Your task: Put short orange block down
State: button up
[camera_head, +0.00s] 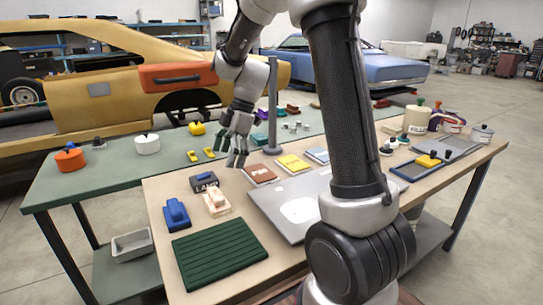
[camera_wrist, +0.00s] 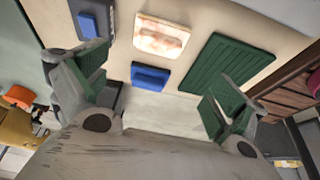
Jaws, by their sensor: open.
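A low pale orange-and-white block (camera_head: 215,203) lies flat on the tan tabletop (camera_head: 160,245), between a blue block and a dark lettered block. It also shows at the top middle of the wrist view (camera_wrist: 162,35). I cannot tell for sure that it is the short orange block; no plainer orange block shows on this table. My gripper (camera_head: 237,150) hangs above the table's far left part. In the wrist view its fingers (camera_wrist: 155,92) are wide apart, with nothing held between them.
The blue block (camera_head: 176,213) and green ribbed mat (camera_head: 218,255) lie beside the pale block. The dark lettered block (camera_head: 203,183) is behind it. A grey plate (camera_head: 272,205) lies to the right. A round orange container (camera_head: 70,161) stands on the green table behind. Small bare tan patches separate these things.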

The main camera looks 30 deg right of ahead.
jog(key=s+d+r+m+t+h, duration=0.1)
jog(key=s+d+r+m, duration=0.2)
jog(key=s+m, duration=0.3)
jog(key=s+d+r+m+t+h, duration=0.1)
jog(key=s+d+r+m+h, duration=0.1)
jog(key=s+m, duration=0.4)
jog(key=s+d+r+m+t+h, duration=0.1)
jog(key=s+d+r+m, duration=0.4)
jog(key=s, duration=0.8)
jog(key=shift+s+r+m+t, duration=0.2)
jog(key=shift+s+m+t, duration=0.2)
jog(key=shift+t, duration=0.2)
jog(key=shift+o, duration=0.4)
jog(key=shift+f, duration=0.1)
